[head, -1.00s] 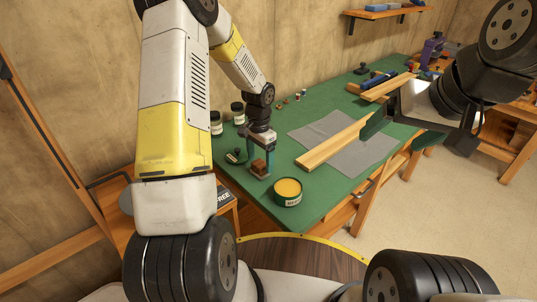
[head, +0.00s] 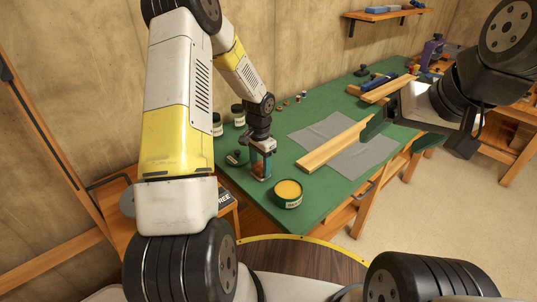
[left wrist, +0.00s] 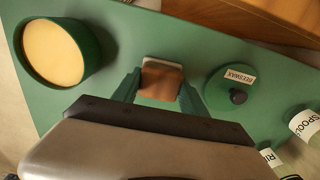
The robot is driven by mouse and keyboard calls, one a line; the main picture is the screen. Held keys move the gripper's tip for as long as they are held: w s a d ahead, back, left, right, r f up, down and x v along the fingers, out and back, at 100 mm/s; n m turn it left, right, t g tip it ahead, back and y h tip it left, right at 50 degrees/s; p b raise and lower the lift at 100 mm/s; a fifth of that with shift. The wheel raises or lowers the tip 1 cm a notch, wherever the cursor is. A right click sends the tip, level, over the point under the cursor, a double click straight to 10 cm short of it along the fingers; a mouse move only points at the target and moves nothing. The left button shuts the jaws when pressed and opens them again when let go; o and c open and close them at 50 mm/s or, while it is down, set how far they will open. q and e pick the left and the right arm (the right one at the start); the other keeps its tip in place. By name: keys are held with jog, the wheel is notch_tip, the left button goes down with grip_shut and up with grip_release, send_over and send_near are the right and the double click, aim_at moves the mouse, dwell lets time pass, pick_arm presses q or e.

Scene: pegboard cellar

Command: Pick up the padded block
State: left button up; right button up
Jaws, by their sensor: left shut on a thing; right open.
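The padded block (left wrist: 161,82) is a small brown piece with a pale strip along one edge. It sits between the two green fingers of my left gripper (left wrist: 158,90) in the left wrist view. In the head view my left gripper (head: 261,168) is shut on it at the near left part of the green table (head: 236,180), with the fingers hiding most of the block. I cannot tell whether the block touches the tabletop. My right gripper (head: 400,134) is open and empty, over the right side of the table.
An open tin with yellow contents (head: 288,191) stands just right of my left gripper. A round green lid (left wrist: 231,88) labelled BEESWAX lies on the other side. Dark jars (head: 238,115) stand behind. A wooden board (head: 335,145) lies on a grey cloth (head: 368,160).

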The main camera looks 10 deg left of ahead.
aim_at(260, 165)
pick_arm(q)
jog(key=shift+r, duration=0.1)
notch_tip(260, 165, up, 4)
jog(key=shift+f, duration=0.25)
jog(key=s+d+r, duration=0.1)
jog(key=s+d, duration=0.1)
jog(key=s, duration=1.4)
jog(key=shift+r, duration=0.15)
jog(key=o, duration=0.5)
jog(key=c, duration=0.3)
